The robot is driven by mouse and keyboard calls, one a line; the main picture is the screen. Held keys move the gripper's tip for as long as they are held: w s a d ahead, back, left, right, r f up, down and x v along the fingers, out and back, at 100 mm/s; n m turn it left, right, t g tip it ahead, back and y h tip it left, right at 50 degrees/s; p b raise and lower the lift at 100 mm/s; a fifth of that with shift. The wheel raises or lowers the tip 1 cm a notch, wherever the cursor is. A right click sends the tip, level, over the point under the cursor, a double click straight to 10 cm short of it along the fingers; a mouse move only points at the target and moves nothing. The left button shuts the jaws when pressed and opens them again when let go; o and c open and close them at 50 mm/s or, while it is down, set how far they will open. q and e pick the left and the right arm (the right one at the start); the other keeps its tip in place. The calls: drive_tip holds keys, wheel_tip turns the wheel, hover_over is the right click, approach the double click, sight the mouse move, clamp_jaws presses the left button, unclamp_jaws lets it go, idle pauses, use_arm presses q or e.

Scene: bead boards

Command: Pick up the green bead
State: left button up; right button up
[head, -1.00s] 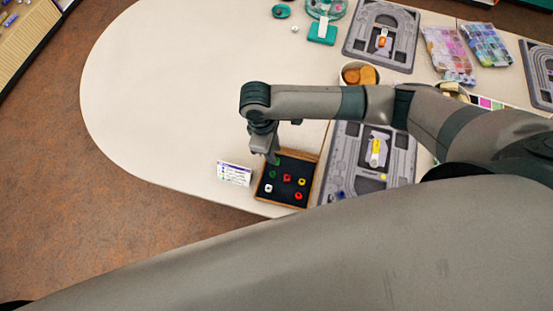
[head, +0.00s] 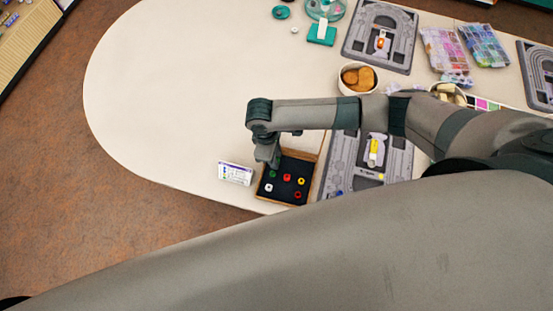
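A green bead (head: 272,174) lies in the upper left part of a dark-lined, wooden-rimmed tray (head: 317,174) at the table's front edge. My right gripper (head: 273,164) points down over the tray's upper left corner, just above this bead in the picture. Whether it touches anything is unclear. Its fingers are small and seen from above, so their opening cannot be made out. Part of the tray behind the gripper is hidden. My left gripper is out of view.
The tray also holds red, yellow and white beads (head: 268,188). A small white card (head: 235,173) stands left of the tray, and a grey bead board (head: 398,160) lies to its right. The table's left side is clear.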

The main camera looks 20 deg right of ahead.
sight(279, 160)
drive_tip(key=shift+c, duration=0.6)
clamp_jaws()
drive_tip(key=shift+r, duration=0.1)
drive_tip(key=shift+r, duration=0.4)
wheel_tip(279, 160, up, 3)
drive_tip(key=shift+r+b, duration=0.1)
drive_tip(key=shift+b, duration=0.9)
drive_tip(key=s+d+r+b, duration=0.2)
drive_tip(key=s+d+r, duration=0.5)
drive_tip(key=s, duration=0.2)
drive_tip(key=shift+d+b, duration=0.25)
drive_tip(key=shift+b, duration=0.05)
